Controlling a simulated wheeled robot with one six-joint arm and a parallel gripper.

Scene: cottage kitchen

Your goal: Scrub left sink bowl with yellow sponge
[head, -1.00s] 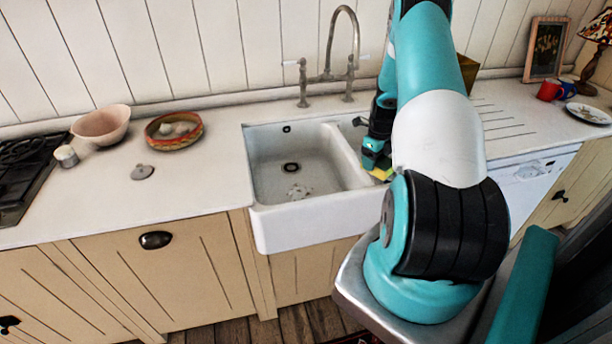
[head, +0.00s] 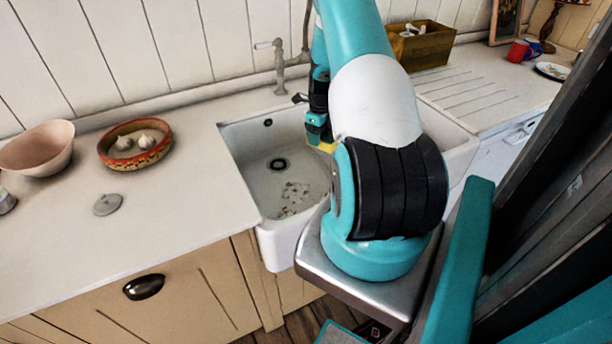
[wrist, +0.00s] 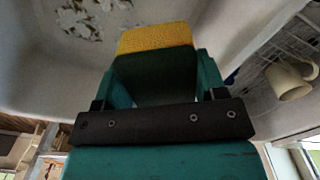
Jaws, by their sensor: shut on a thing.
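The left sink bowl (head: 262,182) is white, with a dark drain and a patch of pale and brownish residue (head: 292,198) on its floor near the front. My gripper (head: 318,142) is over the right side of this bowl in the head view. In the wrist view my gripper (wrist: 155,75) is shut on the yellow sponge (wrist: 157,37), which has a dark green side. A sliver of the sponge (head: 326,147) shows in the head view. The residue (wrist: 85,15) lies up and left of the sponge in the wrist view. My arm hides the divider and much of the right bowl.
A grey tap (head: 280,68) stands behind the sink. The wrist view shows a cream mug (wrist: 290,80) by a wire rack to the right. A pink bowl (head: 38,148) and a patterned dish (head: 128,158) with garlic stand left. A wooden box (head: 422,46) stands behind right.

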